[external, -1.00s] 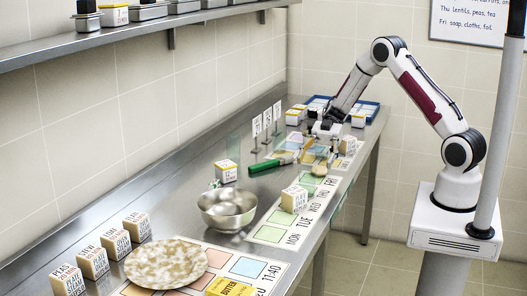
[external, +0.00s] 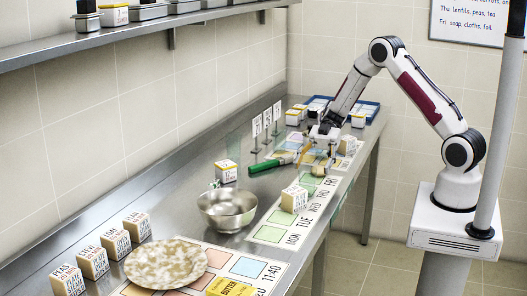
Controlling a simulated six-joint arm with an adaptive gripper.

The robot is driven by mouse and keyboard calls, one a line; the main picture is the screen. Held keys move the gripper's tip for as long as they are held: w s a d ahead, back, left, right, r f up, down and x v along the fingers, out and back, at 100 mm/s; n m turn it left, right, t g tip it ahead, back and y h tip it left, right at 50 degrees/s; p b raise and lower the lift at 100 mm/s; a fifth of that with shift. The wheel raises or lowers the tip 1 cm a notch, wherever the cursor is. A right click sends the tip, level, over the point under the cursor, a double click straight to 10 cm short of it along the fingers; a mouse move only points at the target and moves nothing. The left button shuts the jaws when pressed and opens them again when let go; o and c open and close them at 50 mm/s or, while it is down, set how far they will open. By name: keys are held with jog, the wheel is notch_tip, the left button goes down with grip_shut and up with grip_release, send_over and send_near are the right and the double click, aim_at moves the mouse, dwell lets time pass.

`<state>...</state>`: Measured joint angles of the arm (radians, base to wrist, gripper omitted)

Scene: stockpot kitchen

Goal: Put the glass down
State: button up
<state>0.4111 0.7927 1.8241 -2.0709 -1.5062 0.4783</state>
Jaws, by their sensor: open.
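My gripper (external: 318,152) points down over the far part of the steel counter, close above a printed mat. Its fingers look spread, with nothing clearly seen between them. I cannot make out the glass for certain; any clear glass near the fingers is too small and faint to tell. Faint greenish see-through surfaces show left of the gripper.
A green-handled tool (external: 272,164) lies left of my gripper. Small signs (external: 267,121) stand behind. A blue tray (external: 371,110) is at the far end.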

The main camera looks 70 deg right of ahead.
aim_at(308, 172)
jog(key=shift+r+x, duration=0.1)
jog(key=shift+x, duration=1.15)
jog(key=shift+r+x, duration=0.15)
jog(key=shift+x, duration=1.15)
jog(key=c, duration=1.4)
jog(key=shift+r, duration=0.15)
jog(key=shift+c, duration=0.2)
notch_tip(308, 172, up, 10)
